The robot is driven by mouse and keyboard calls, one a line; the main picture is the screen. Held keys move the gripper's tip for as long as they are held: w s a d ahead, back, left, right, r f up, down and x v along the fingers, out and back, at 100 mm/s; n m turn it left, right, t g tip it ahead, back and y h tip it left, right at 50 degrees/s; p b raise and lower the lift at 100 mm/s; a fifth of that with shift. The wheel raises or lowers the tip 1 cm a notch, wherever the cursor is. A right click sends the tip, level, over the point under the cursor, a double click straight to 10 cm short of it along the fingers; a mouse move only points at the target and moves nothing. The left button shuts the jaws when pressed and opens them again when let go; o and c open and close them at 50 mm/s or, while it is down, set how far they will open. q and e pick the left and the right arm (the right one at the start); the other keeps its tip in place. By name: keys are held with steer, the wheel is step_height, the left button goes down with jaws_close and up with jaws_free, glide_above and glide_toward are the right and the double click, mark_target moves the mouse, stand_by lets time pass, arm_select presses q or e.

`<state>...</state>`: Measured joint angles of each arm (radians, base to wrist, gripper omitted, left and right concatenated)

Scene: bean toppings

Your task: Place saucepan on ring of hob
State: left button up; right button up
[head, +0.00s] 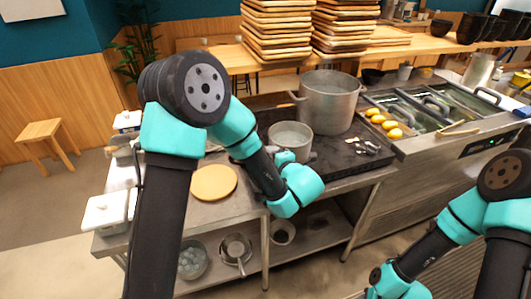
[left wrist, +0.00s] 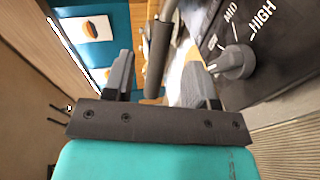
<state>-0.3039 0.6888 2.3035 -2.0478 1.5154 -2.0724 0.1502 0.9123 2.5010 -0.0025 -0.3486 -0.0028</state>
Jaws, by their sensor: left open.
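The grey metal saucepan (head: 290,139) is upright at the left front of the black hob (head: 350,156); I cannot tell whether it rests on a ring. Its dark handle (left wrist: 158,58) shows in the left wrist view between the fingers of my left gripper (left wrist: 160,80), with gaps on both sides. The left gripper is open. In the head view its fingers are mostly hidden behind my teal wrist, just in front of the saucepan. The ring under or near the saucepan is hidden. My right arm is at the lower right, its fingers out of view.
A large stockpot (head: 328,103) stands on the hob behind the saucepan. A hob knob (left wrist: 234,62) is close beside the left gripper. A round wooden board (head: 213,182) lies on the counter to the left. Yellow items (head: 384,123) and small pieces lie to the right.

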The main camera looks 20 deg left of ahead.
arm_select(q)
steer(key=shift+v, duration=1.55)
